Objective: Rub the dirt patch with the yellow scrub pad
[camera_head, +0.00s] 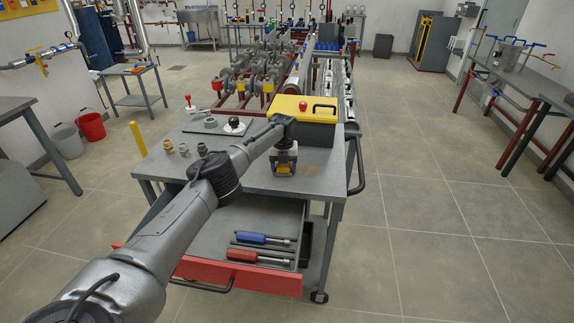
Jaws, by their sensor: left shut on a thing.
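My left arm reaches in from the lower left over the grey cart top (325,182). My left gripper (284,164) points down at the right part of the cart top, in front of the toolbox. It is shut on a small yellowish block, which looks like the yellow scrub pad (284,169). The pad is at or just above the cart surface; I cannot tell if it touches. My right gripper is not in view.
A toolbox with a yellow lid (290,105) stands behind the gripper. Several brass fittings (184,149) stand at the cart's left. The open red drawer (240,277) holds blue and red handled tools.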

